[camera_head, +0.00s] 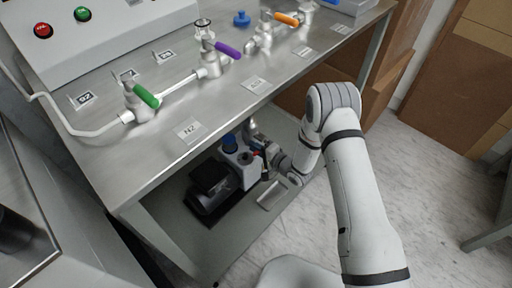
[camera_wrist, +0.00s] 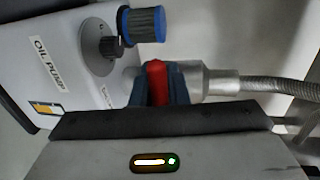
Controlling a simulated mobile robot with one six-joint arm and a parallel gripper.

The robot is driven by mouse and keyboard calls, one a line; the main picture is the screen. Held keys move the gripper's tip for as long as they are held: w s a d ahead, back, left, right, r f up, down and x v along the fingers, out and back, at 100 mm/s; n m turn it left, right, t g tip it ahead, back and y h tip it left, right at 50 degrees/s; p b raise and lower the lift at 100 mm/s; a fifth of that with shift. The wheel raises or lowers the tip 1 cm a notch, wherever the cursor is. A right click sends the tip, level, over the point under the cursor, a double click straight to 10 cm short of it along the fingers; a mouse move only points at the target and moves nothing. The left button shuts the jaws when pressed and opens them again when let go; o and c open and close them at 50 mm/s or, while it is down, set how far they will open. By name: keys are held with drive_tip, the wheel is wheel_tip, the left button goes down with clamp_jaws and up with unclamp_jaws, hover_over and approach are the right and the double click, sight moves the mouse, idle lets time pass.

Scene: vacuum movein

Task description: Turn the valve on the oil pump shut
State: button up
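The oil pump (camera_head: 243,172) stands on the lower shelf under the steel bench, with a pale body and a black motor part. In the wrist view its white face (camera_wrist: 52,60) carries the label "OIL PUMP". A red valve handle (camera_wrist: 156,70) sits on the metal fitting beside the pump. My gripper (camera_wrist: 158,86) has its dark fingers on both sides of the red handle, with no clear gap visible. In the head view my gripper (camera_head: 262,152) is beside the pump, small and partly hidden. The handle's lower part is hidden by the fingers.
A blue ribbed cap (camera_wrist: 143,24) and a black knob (camera_wrist: 110,46) stand close to the fingers. A flexible metal hose (camera_wrist: 283,87) runs right from the fitting. The bench top (camera_head: 200,105) with green (camera_head: 146,95), purple (camera_head: 228,50) and orange (camera_head: 287,19) handled valves is above.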

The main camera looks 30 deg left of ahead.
drive_tip(key=o, duration=0.4)
drive_tip(key=shift+s, duration=0.1)
drive_tip(key=shift+o, duration=0.2)
drive_tip(key=shift+d, duration=0.1)
drive_tip(key=p+v, duration=0.1)
drive_tip(key=v, duration=0.6)
drive_tip(key=shift+d+p, duration=0.25)
drive_tip(key=shift+p, duration=0.1)
drive_tip(key=shift+r, duration=0.2)
